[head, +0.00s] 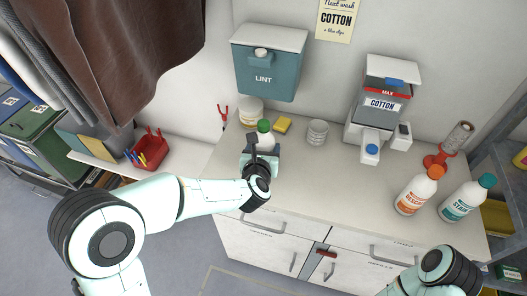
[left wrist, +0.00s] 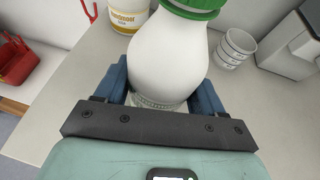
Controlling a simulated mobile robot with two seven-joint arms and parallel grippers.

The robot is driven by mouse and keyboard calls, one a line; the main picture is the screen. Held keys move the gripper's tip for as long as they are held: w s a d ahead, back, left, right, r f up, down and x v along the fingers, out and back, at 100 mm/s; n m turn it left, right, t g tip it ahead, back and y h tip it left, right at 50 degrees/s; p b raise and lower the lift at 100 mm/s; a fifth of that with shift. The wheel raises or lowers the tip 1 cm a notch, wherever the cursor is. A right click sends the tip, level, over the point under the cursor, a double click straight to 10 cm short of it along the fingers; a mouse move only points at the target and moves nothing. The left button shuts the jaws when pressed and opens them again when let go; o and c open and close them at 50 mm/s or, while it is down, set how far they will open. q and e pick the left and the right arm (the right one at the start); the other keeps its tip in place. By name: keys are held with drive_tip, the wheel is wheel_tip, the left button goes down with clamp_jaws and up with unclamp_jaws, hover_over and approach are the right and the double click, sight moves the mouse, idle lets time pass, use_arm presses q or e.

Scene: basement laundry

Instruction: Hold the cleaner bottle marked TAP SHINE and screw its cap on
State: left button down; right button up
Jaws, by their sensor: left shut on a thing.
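A white bottle (head: 265,141) with a green cap (head: 263,126) stands at the left part of the counter. My left gripper (head: 261,155) is shut around its body. In the left wrist view the bottle (left wrist: 168,60) sits between the blue fingers (left wrist: 160,92), and the green cap (left wrist: 195,6) is at its top, cut by the picture edge. The cap looks to be on the neck; how tight it is I cannot tell. No name is readable on this bottle. My right arm shows at the lower right of the head view; its gripper is out of view.
An orange-capped bottle (head: 416,191) and a teal-capped bottle (head: 466,199) stand at right. A tub (head: 250,112), yellow sponge (head: 282,125), stacked white cups (head: 317,133) and COTTON dispenser (head: 383,108) stand behind. The counter's middle front (head: 325,190) is clear.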

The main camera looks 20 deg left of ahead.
use_arm(q)
drive_tip(key=shift+f, duration=0.3)
drive_tip(key=shift+f, duration=0.15)
drive_tip(key=shift+c, duration=0.6)
unclamp_jaws()
drive_tip(key=shift+r, duration=0.25)
drive_tip(key=v, duration=1.2)
